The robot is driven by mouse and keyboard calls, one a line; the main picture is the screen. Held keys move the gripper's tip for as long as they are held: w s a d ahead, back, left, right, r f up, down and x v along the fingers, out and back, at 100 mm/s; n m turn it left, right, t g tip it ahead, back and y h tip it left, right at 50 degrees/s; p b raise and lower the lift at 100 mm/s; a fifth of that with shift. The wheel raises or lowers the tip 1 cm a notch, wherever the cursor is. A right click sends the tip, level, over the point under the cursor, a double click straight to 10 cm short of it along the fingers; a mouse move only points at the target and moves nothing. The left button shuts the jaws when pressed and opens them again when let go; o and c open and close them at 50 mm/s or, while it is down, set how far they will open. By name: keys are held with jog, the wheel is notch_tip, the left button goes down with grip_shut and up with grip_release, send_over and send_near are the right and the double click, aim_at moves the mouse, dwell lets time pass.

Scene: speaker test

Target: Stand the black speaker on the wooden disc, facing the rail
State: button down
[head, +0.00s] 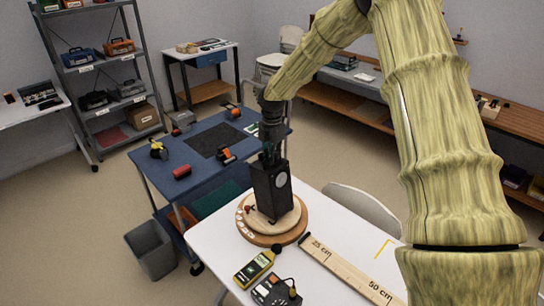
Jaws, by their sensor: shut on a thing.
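The black speaker (265,191) is an upright box with a pale round cone on its right-hand face. Its base is over the wooden disc (289,227), within the rim, and appears to rest on it. The disc has a lighter upper layer on a wider brown one. The cone face points right, roughly towards the rail's side. The rail (345,270) is a pale wooden strip marked 25 cm and 50 cm, running from near the disc to the lower right. My gripper (270,155) comes from above and is shut on the speaker's top; its fingertips are partly unclear.
On the white table (325,212) a yellow meter (254,268) and a dark box with knobs (275,291) lie in front of the disc. A yellow corner mark (384,248) is beyond the rail. A blue cart (160,180) with tools stands behind; a grey chair (362,208) is at the right.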

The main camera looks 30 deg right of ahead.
jog(key=c, duration=1.5)
grip_release()
jog(key=shift+a+f, duration=0.15)
jog(key=shift+f, duration=0.2)
jog(key=shift+r, duration=0.15)
notch_tip(320, 180, up, 12)
jog(key=shift+f, duration=0.2)
